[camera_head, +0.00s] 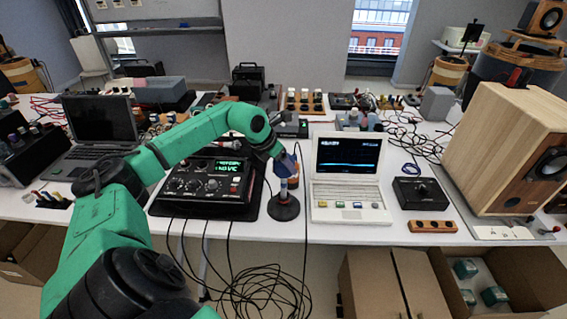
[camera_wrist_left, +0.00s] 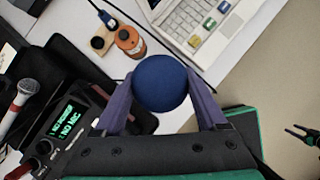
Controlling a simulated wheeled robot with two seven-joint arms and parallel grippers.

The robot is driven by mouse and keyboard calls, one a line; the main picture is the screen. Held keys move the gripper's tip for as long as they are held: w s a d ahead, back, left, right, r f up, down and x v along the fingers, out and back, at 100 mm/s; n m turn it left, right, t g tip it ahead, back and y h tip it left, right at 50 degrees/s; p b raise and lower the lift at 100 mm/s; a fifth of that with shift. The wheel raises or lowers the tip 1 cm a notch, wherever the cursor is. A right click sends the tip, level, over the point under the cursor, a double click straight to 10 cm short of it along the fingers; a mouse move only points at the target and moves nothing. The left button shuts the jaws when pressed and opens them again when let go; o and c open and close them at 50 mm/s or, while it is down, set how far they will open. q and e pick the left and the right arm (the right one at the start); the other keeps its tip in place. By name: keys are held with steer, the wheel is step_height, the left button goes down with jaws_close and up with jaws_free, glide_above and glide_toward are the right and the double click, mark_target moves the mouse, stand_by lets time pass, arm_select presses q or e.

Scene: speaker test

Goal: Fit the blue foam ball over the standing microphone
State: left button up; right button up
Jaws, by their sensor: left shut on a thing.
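The blue foam ball (camera_wrist_left: 161,82) is held between the two purple fingers of my left gripper (camera_wrist_left: 160,92).
A mixer (camera_head: 210,187) with a green display stands left of the base, a white laptop (camera_head: 347,190) close to the right. An orange bottle (camera_wrist_left: 128,38) is near the ball. Another microphone (camera_wrist_left: 22,97) with a grey head lies beyond the mixer. Cables (camera_head: 262,290) hang in front.

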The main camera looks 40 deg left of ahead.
arm_select(q)
steer(key=shift+f+b, duration=0.4)
steer(key=shift+f, duration=0.1)
steer(key=o, duration=1.2)
steer(key=shift+o, duration=0.2)
steer(key=shift+r, duration=0.1)
steer(key=b+v, duration=0.6)
steer(key=v, duration=0.8)
steer(key=shift+s+r, duration=0.15)
steer(key=shift+r, duration=0.05)
